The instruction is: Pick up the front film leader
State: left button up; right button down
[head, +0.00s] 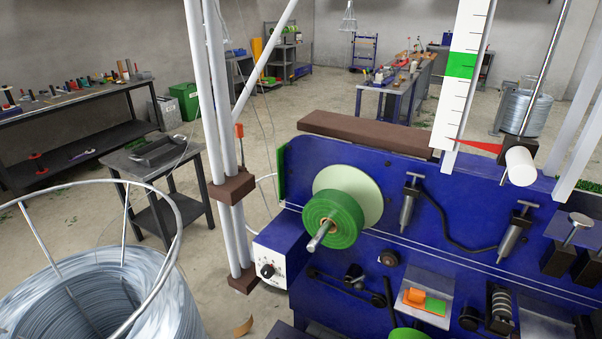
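A green film roll (334,219) sits on a metal spindle on the blue machine (300,170), in front of a pale green disc (362,188). I cannot make out a loose leader end on this roll. Part of another green round thing (408,334) shows at the bottom edge, mostly cut off; I cannot tell whether it is a second roll. Neither of my grippers is in view.
A large wire coil in a metal cage (100,300) stands at lower left. White posts (220,120) with brown blocks rise left of the machine. A small grey table (155,165) and a long workbench (75,105) stand further left. Open concrete floor lies between.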

aim_at(416, 298)
jog(key=k+l+z, duration=0.1)
jog(key=z, duration=1.05)
jog(key=k+l, duration=0.05)
